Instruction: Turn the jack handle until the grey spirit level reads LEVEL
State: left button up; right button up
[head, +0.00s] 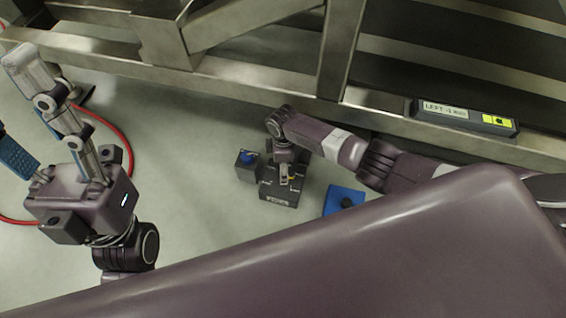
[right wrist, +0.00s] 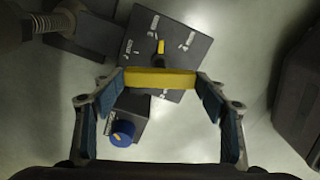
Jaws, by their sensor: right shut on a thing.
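The jack is a dark box (head: 280,194) with white marks on top; it also shows in the right wrist view (right wrist: 184,50). Its handle, a yellow bar (right wrist: 160,79), lies crosswise above the box. My right gripper (right wrist: 160,85) is over the jack, shut on the handle, with a finger at each end of the bar. In the head view my right wrist mostly hides the handle. The grey spirit level (head: 465,117) lies on the metal frame; its display reads LEFT with about -1, the unit too small to read. My left gripper (head: 22,112) is at the far left, open and empty.
A small dark box with a blue knob (head: 247,160) stands left of the jack. A blue block (head: 345,200) with a dark top part is to its right. The metal frame (head: 240,80) runs behind. A red hose (head: 118,140) curves on the floor at left.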

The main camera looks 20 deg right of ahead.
jog(key=m+p, duration=0.1)
jog(key=m, duration=0.2)
jog(key=shift+s+r+m+p, duration=0.1)
jog(key=shift+s+m+p, duration=0.05)
jog(key=shift+m+p, duration=0.2)
jog(key=m+p, duration=0.1)
jog(key=m, duration=0.3)
pick_arm(q)
jog(key=w+d+f+g+y, duration=0.2)
jog(key=w+f+g, duration=0.7)
jog(key=w, duration=0.5)
jog(key=shift+w+d+f+g+y, duration=0.3)
jog(key=shift+w+f+g, duration=0.1)
jog(key=shift+f, duration=0.75)
pick_arm(e)
jog(key=shift+m, duration=1.15)
jog(key=o, duration=1.1)
jog(key=shift+o, duration=0.3)
jog(key=shift+r, duration=0.55)
notch_tip(320, 180, up, 11)
jog(key=shift+f, duration=0.15)
